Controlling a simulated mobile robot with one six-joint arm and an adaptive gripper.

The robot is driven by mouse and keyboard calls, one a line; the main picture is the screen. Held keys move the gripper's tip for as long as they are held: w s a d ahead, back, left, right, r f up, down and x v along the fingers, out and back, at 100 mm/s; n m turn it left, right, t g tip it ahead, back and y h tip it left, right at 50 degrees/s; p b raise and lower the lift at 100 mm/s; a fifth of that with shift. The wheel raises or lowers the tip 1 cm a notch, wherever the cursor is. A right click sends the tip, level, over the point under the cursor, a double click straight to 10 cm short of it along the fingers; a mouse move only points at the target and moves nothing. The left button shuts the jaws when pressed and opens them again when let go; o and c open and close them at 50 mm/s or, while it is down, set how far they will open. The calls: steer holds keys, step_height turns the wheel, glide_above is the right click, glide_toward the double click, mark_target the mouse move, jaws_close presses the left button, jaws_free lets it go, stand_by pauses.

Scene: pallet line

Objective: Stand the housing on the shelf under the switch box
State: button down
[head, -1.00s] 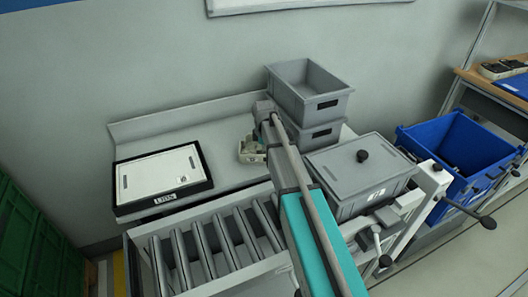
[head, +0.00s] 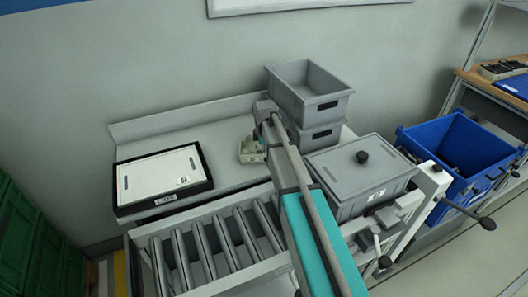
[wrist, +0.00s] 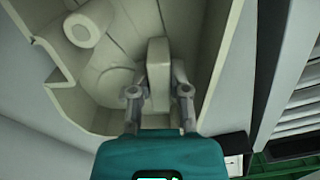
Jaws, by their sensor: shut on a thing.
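The housing is a beige, hollow cast part (wrist: 110,55) with ribs and a round boss, filling much of the wrist view. In the head view it shows as a small pale part (head: 250,151) on or just above the grey bench top; I cannot tell which. My gripper (wrist: 159,78) has its two fingers on either side of an upright block inside the housing and is shut on it. In the head view my arm hides most of the gripper. I cannot make out a switch box or a shelf under one.
A flat white-topped unit with a black rim (head: 160,178) lies left on the bench. Stacked grey bins (head: 308,92) and a lidded grey box (head: 358,172) stand right. A roller conveyor (head: 215,240) runs in front. A blue crate (head: 455,150) is far right.

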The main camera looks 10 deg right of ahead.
steer(key=shift+r+p, duration=1.3)
steer(key=shift+r, duration=0.2)
steer(key=s+a+r+p, duration=0.2)
steer(key=s+r+p, duration=0.7)
steer(key=s, duration=0.5)
steer(key=shift+r+p, duration=0.3)
steer(key=shift+s, duration=0.1)
